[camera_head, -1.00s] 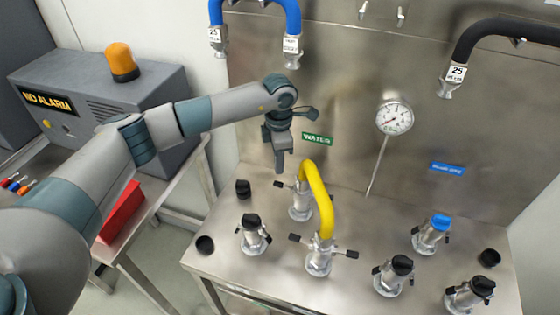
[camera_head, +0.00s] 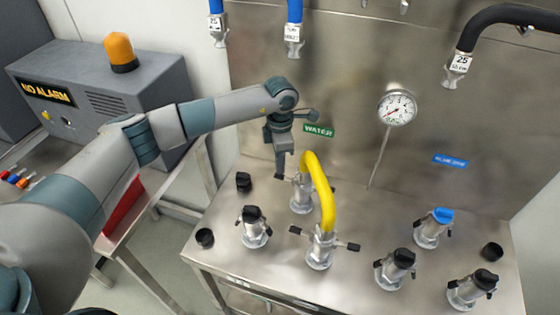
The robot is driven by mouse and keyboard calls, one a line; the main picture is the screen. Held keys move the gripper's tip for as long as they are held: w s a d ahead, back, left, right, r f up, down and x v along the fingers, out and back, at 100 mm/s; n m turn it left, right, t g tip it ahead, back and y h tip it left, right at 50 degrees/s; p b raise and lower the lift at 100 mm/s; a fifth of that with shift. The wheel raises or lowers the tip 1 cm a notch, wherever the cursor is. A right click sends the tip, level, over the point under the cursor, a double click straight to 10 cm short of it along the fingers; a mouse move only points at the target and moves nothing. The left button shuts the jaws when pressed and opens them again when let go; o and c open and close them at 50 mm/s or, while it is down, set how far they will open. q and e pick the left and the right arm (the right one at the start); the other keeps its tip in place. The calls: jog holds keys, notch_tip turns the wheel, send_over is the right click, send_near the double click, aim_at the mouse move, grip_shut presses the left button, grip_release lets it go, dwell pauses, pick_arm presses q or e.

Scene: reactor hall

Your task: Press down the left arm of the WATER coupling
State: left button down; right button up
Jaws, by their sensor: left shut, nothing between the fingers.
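The WATER coupling (camera_head: 301,197) is a metal fitting at the back of the steel bench, below the green WATER sign (camera_head: 319,131). One end of the yellow hose (camera_head: 317,176) sits on it. Its dark left arm (camera_head: 279,177) sticks out to the left, roughly level; its right arm is partly behind the hose. My left gripper (camera_head: 281,172) is shut, empty and points down. Its tips are right at the left arm in the picture and partly cover it; I cannot tell whether they touch. My right gripper is not in view.
A second coupling (camera_head: 320,250) in front holds the hose's other end. Capped fittings stand around, one black-capped (camera_head: 254,230) at left and one blue-capped (camera_head: 432,230) at right. A gauge (camera_head: 397,107) stands behind. An alarm box (camera_head: 100,100) is at left.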

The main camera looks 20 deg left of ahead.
aim_at(278, 176)
pick_arm(q)
jog(key=shift+f+b, duration=0.55)
jog(key=shift+f, duration=2.5)
jog(key=shift+d+f+b, duration=0.25)
jog(key=shift+f+b, duration=0.55)
jog(key=shift+b, duration=0.45)
jog(key=shift+r, duration=0.2)
jog(key=shift+a+r, duration=0.5)
jog(key=shift+a, duration=0.1)
jog(key=shift+r+p, duration=0.15)
jog(key=shift+p, duration=0.15)
jog(key=shift+r+p, duration=1.2)
jog(key=shift+r, duration=1.7)
